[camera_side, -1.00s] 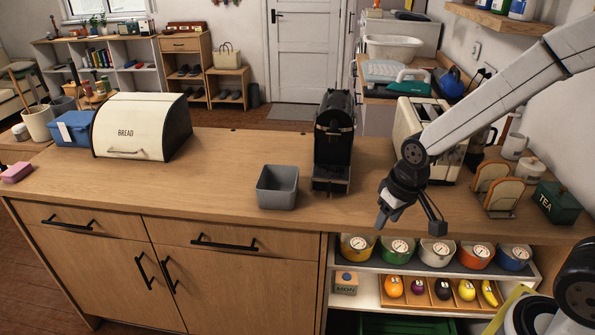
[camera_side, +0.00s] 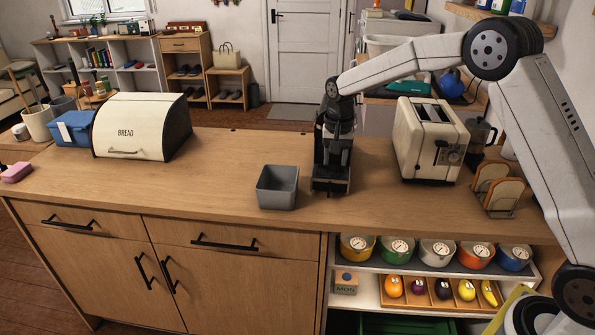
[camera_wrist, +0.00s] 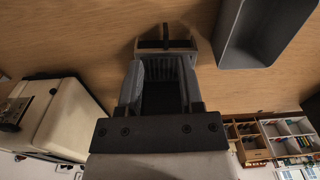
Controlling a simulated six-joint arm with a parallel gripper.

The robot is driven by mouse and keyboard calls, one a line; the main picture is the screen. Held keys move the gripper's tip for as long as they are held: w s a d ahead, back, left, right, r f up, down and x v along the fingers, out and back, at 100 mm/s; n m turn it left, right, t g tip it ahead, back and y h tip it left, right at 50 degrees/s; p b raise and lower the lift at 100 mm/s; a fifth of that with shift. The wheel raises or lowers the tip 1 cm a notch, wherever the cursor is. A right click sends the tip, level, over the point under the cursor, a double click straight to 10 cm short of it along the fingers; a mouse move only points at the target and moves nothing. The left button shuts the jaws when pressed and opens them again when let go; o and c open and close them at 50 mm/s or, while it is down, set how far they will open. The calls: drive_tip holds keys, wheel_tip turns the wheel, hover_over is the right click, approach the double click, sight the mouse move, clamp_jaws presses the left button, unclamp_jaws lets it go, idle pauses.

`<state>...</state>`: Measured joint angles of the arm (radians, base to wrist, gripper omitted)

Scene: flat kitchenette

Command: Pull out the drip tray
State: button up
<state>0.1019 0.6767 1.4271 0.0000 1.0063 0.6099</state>
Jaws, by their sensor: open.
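The black coffee machine (camera_side: 319,150) stands on the counter, mostly hidden behind my arm. Its drip tray (camera_side: 330,187) shows low at the machine's front, seated at its base. In the wrist view the drip tray's front (camera_wrist: 166,44), with a dark bar across it, lies just beyond my fingertips. Whether a finger touches the tray cannot be told.
A grey open bin (camera_side: 277,187) stands just left of the machine; it also shows in the wrist view (camera_wrist: 234,52). A cream toaster (camera_side: 430,140) stands to the right. A bread box (camera_side: 142,127) is farther left. The counter between bread box and bin is clear.

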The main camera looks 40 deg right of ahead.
sight(329, 187)
drive_tip(key=shift+w+d+f+m, duration=0.1)
drive_tip(key=shift+w+d+m, duration=0.2)
drive_tip(key=shift+w, duration=0.4)
drive_tip(key=shift+w+d+m, duration=0.3)
drive_tip(key=shift+w, duration=0.35)
drive_tip(key=shift+f, duration=0.15)
drive_tip(key=shift+f, duration=5.85)
clamp_jaws()
